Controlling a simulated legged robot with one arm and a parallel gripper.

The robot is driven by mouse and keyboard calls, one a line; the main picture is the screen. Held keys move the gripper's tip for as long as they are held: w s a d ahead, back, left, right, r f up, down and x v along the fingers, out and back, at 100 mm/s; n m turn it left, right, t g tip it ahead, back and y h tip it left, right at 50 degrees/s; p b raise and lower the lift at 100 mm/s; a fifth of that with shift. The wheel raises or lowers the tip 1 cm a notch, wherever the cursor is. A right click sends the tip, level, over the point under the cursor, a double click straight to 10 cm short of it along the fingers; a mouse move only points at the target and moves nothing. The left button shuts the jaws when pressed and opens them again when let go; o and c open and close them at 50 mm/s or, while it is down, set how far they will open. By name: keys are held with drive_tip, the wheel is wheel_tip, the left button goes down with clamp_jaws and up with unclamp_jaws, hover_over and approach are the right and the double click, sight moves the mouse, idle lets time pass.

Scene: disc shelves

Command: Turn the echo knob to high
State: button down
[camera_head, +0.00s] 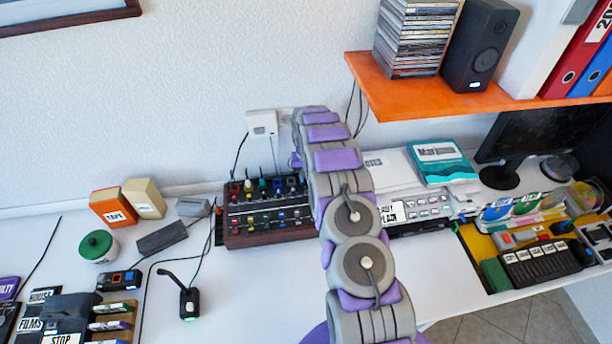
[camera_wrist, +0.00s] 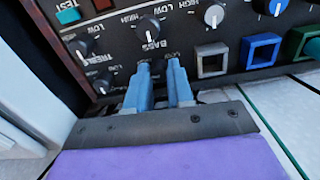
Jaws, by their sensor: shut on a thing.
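The dark control panel (camera_wrist: 118,22) fills the upper part of the wrist view. It has small round knobs with LOW and HIGH marks, and the word ECHO is not readable. My gripper (camera_wrist: 160,72) has its two blue fingers close together against the panel, shut on a knob that they mostly hide. The BASS knob (camera_wrist: 148,28) is just above the fingertips and the TREBLE knob (camera_wrist: 102,84) is to their left. In the head view the wood-sided panel (camera_head: 231,241) stands on the desk, and my arm hides the gripper and the panel's right end.
A grey unit with buttons (camera_head: 425,206) stands right of the panel. An orange shelf (camera_head: 420,95) hangs above right. A small microphone (camera_head: 188,300) stands front left.

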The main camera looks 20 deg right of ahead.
drive_tip(key=shift+m+p, duration=0.45)
drive_tip(key=shift+m, duration=0.35)
drive_tip(key=c, duration=1)
unclamp_jaws()
wheel_tip(320, 180, up, 17)
drive_tip(key=p, duration=0.2)
drive_tip(key=shift+r, duration=0.15)
